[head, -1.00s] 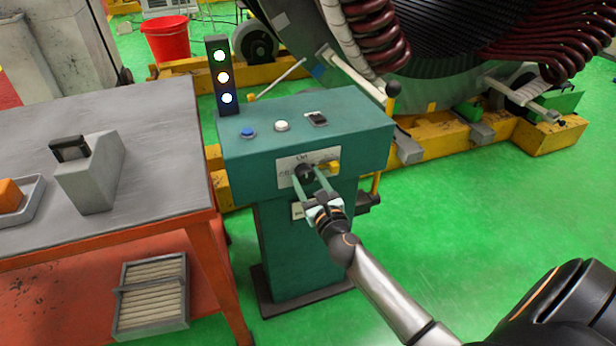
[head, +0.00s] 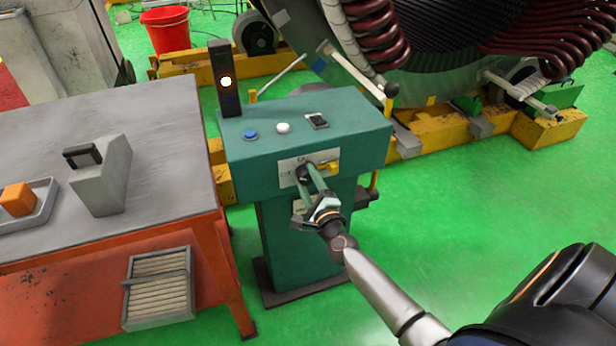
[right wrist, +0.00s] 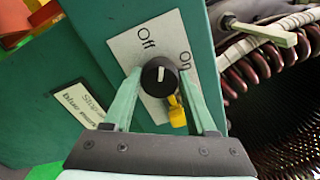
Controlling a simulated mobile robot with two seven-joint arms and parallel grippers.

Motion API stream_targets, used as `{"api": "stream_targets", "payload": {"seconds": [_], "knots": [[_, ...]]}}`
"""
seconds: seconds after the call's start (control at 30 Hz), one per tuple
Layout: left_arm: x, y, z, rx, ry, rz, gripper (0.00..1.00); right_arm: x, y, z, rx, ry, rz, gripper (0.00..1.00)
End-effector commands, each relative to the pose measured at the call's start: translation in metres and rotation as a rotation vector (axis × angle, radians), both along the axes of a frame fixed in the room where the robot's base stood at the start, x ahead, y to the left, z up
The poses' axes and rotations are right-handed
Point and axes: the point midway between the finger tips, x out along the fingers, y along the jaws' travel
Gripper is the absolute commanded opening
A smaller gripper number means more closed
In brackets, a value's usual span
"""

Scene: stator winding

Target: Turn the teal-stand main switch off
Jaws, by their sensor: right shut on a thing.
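The teal stand (head: 350,125) stands in the middle of the head view, with a white switch plate on its front. The main switch (right wrist: 160,77) is a round black knob with a white pointer mark. In the right wrist view the plate reads "Off" and "On", and the pointer mark points up the picture, closer to "Off" than to "On". My right gripper (head: 305,174) is shut on the knob, one green finger on each side; it also shows in the right wrist view (right wrist: 158,82). My left gripper is out of view.
A yellow piece (right wrist: 177,112) sits right beside the knob. Blue and white buttons (head: 283,128) are on the stand's top. A grey workbench (head: 150,170) stands close on the left.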

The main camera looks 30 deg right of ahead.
Motion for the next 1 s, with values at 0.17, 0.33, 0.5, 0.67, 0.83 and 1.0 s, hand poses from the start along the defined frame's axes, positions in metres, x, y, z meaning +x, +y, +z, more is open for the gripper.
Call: {"api": "stream_targets", "payload": {"seconds": [0.17,0.33,0.5,0.67,0.83,1.0], "knots": [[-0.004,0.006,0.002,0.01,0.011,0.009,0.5,0.0,0.001,0.001,-0.154,0.04,0.001,0.02],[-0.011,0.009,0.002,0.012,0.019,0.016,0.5,0.0,0.001,0.0,-0.281,0.07,0.002,0.02],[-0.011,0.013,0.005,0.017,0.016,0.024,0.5,0.0,0.001,0.0,-0.378,0.092,0.002,0.02],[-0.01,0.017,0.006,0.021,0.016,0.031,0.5,0.0,0.001,-0.001,-0.436,0.107,0.001,0.02],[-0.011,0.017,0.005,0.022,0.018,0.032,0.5,0.0,0.001,-0.002,-0.47,0.115,0.001,0.02],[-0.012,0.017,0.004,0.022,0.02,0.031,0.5,0.0,0.001,-0.002,-0.481,0.117,0.001,0.02]]}}
